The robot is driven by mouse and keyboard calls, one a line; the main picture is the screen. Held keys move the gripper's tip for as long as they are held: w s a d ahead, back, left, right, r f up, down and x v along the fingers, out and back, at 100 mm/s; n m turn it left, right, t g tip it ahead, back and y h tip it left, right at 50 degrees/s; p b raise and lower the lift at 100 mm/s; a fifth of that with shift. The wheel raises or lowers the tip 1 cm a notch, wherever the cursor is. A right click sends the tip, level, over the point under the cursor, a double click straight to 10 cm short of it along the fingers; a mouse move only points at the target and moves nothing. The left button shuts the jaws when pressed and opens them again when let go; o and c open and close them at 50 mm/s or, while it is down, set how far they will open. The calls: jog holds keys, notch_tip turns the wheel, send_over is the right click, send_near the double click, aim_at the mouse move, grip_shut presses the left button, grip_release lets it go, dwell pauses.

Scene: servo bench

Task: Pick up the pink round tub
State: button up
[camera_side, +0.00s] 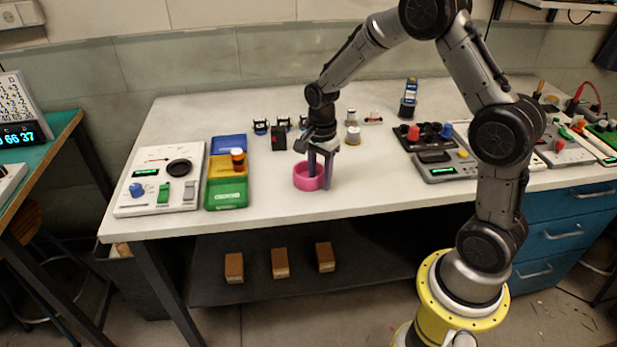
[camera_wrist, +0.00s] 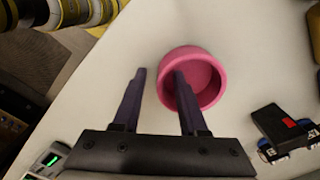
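The pink round tub (camera_side: 308,178) stands upright near the front edge of the white bench, left of my base. It is open at the top and looks empty inside; in the wrist view the tub (camera_wrist: 212,88) lies at upper centre right. My gripper (camera_side: 320,174) points down at it with its fingers apart. In the wrist view my gripper (camera_wrist: 160,73) has one finger over or inside the tub's opening and the other outside, with the tub's near wall between them. I see a gap, so the fingers do not look closed on the wall.
A black block (camera_side: 279,138) with a red mark and several small servo-like parts stand behind the tub. Coloured trays (camera_side: 227,172) and a white control panel (camera_side: 160,180) are on the left. A grey panel with knobs (camera_side: 440,150) is on the right. Bench around the tub is clear.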

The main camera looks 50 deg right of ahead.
grip_shut()
dwell(1.3)
